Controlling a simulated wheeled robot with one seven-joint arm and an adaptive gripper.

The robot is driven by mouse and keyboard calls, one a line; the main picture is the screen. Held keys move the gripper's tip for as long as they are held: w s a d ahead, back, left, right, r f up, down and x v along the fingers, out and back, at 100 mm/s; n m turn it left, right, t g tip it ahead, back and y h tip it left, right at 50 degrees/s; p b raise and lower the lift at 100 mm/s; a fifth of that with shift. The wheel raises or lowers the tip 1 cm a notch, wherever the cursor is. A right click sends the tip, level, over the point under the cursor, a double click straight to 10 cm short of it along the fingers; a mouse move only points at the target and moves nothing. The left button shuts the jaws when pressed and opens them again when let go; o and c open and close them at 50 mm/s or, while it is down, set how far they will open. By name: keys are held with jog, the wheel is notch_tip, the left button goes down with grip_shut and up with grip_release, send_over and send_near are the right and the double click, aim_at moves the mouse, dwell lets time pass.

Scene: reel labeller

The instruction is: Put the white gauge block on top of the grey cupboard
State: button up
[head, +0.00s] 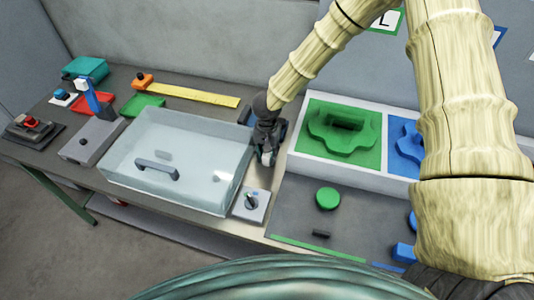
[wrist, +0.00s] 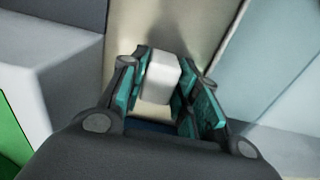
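The white gauge block (wrist: 163,76) is between the teal-padded fingers of my gripper (wrist: 160,90) in the wrist view, with a pad close against each side. My gripper (head: 266,152) looks shut on it. In the head view my gripper points down in the gap between the clear-lidded box and the green tray, and a small pale bit of the block shows at its tips. I cannot make out for certain whether the block touches the bench. No grey cupboard can be clearly identified; a plain grey panel stands at the far left of the head view.
The clear-lidded box (head: 190,137) with a dark handle is just left of my gripper. A knob plate (head: 250,204) is in front. The white-framed green tray (head: 343,132) is at right. A yellow ruler (head: 197,95) and a grey block-like fixture (head: 92,140) are farther left.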

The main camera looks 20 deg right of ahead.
jog(key=shift+o, duration=1.2)
